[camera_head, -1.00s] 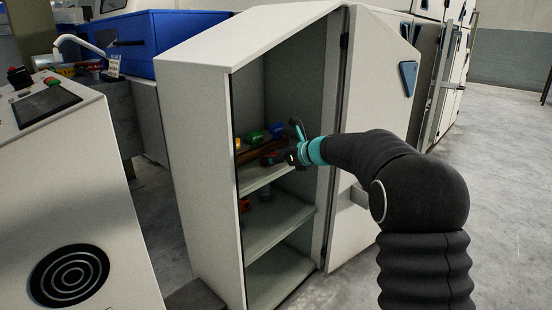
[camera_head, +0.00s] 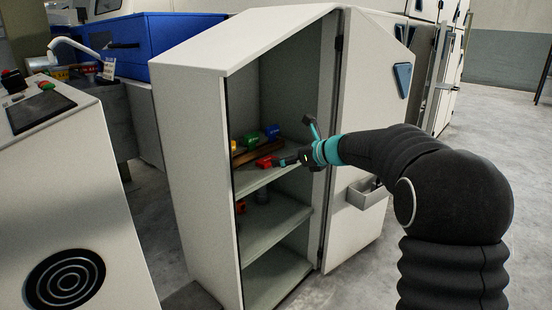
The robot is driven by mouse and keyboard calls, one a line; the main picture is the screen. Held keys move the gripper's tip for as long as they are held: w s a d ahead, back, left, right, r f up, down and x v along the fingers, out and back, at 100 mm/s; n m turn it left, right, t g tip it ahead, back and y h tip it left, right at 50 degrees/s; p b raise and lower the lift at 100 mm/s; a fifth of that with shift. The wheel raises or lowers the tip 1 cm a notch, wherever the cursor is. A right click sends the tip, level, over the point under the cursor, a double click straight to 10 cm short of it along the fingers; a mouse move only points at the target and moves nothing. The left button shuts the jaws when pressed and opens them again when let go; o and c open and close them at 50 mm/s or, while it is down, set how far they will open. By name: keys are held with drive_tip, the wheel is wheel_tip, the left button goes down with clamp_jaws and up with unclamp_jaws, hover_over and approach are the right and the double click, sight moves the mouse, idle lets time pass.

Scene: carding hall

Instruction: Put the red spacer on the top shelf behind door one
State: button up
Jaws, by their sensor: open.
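The white cabinet (camera_head: 195,150) stands with its door (camera_head: 372,120) swung open to the right. A red piece (camera_head: 264,162), which looks like the red spacer, lies on the top shelf (camera_head: 255,180) near its front. My gripper (camera_head: 293,142) is open, with its fingers spread, just right of the red piece. The lower finger points at the red piece; I cannot tell whether they touch. My arm reaches in from the right, in front of the open door. No number on the door is readable.
Behind the red piece, a brown rack (camera_head: 258,151) bears green (camera_head: 251,139), blue (camera_head: 272,131) and yellow pieces. Orange-red items (camera_head: 262,196) sit on the shelf below. The bottom shelf looks empty. A machine with a control panel (camera_head: 45,105) stands at left.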

drive_tip(key=s+d+n+g+h, duration=0.15)
drive_tip(key=s+n, duration=0.25)
drive_tip(key=s, duration=0.4)
drive_tip(key=s+d+r+n+h, duration=0.1)
drive_tip(key=s+d+n, duration=0.25)
drive_tip(key=s, duration=0.45)
drive_tip(key=s+d+n+g+h, duration=0.1)
drive_tip(key=s+d+n+h, duration=0.1)
drive_tip(key=s+n, duration=0.5)
drive_tip(key=s+d+f+n+h, duration=0.2)
drive_tip(key=s+d+n, duration=0.1)
drive_tip(key=s, duration=0.4)
drive_tip(key=s+d+f+n+h, duration=0.2)
drive_tip(key=s+d+f+n, duration=0.1)
drive_tip(key=s, duration=0.5)
drive_tip(key=s+d+f+n+h, duration=0.2)
drive_tip(key=s+d+f+n, duration=0.1)
drive_tip(key=s, duration=0.4)
drive_tip(key=shift+s+d+n, duration=0.3)
drive_tip(key=shift+d+n, duration=0.4)
drive_tip(key=shift+n, duration=0.35)
